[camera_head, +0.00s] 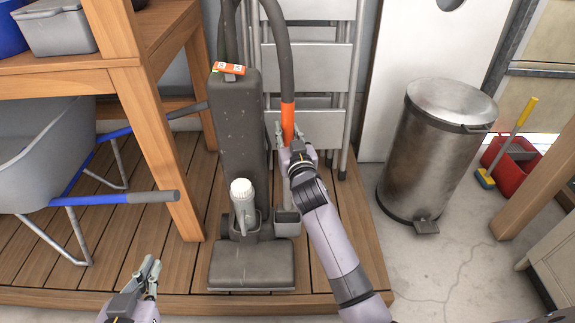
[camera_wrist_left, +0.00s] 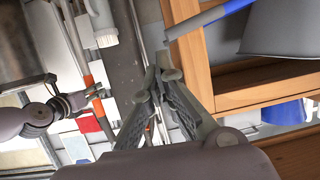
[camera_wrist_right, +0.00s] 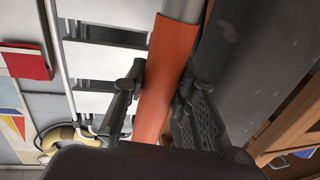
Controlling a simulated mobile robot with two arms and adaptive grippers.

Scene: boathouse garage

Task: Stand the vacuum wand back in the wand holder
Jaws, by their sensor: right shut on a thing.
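The vacuum wand has an orange grip (camera_head: 288,118) with a grey hose bending up from it and a silver tube below. My right gripper (camera_head: 288,134) is shut around the orange grip, which also shows between its fingers in the right wrist view (camera_wrist_right: 165,75). The wand is roughly upright beside the grey upright vacuum (camera_head: 238,120). The wand holder (camera_head: 287,224) is a small grey cup at the vacuum's lower right. The tube's lower end is near its top, partly behind my arm; I cannot tell whether it is inside. My left gripper (camera_head: 151,266) is shut and empty, low on the left.
The vacuum stands on a wooden deck (camera_head: 160,240). Folded ladders (camera_head: 325,65) lean behind the wand. A steel bin (camera_head: 430,150) stands right, with a red bucket (camera_head: 512,155) beyond. A wooden workbench (camera_head: 150,130) and grey wheelbarrow (camera_head: 40,160) fill the left.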

